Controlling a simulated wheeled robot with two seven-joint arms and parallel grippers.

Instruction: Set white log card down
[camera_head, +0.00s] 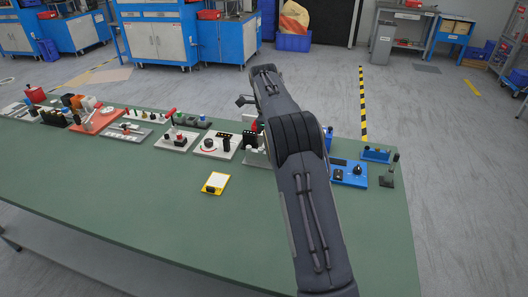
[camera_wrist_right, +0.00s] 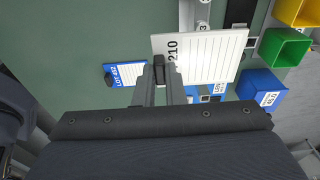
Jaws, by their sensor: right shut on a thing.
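In the right wrist view, the white log card (camera_wrist_right: 212,58), lined and marked "210", is between the fingertips of my right gripper (camera_wrist_right: 159,68). The fingers are shut on its near left edge. I cannot tell whether the card touches the surface below. In the head view my right arm reaches over the green table (camera_head: 130,215) and hides its own gripper and the card. My left gripper is in neither view.
A blue-topped card (camera_wrist_right: 125,74) lies left of the fingers. Green (camera_wrist_right: 287,48), yellow (camera_wrist_right: 297,10) and blue (camera_wrist_right: 262,88) bins stand at right. In the head view, a yellow-edged card (camera_head: 215,183) lies near a row of fixtures; the table's front is clear.

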